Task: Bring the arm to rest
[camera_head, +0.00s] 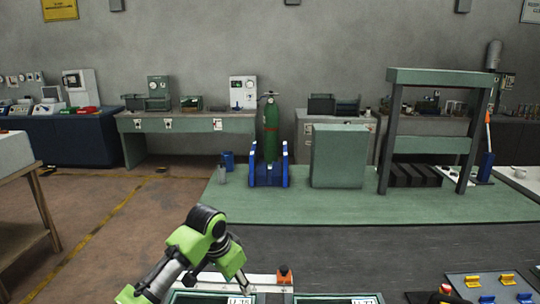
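My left arm, green and black, comes in from the lower left and bends at a black joint. Its far end, with my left gripper (241,281), points down near the bottom edge of the head view. It is over or just behind a dark tray labelled U-75 (205,298). The fingers are too small and too covered to tell whether they are open or shut, and I see nothing clearly held. My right gripper is out of view.
A second dark tray labelled U-77 (325,299) lies to the right, with an orange-topped part (284,274) behind the trays. A panel with yellow and blue handles (490,287) is at bottom right. A wooden table (18,172) stands left. Green matting (400,208) lies beyond.

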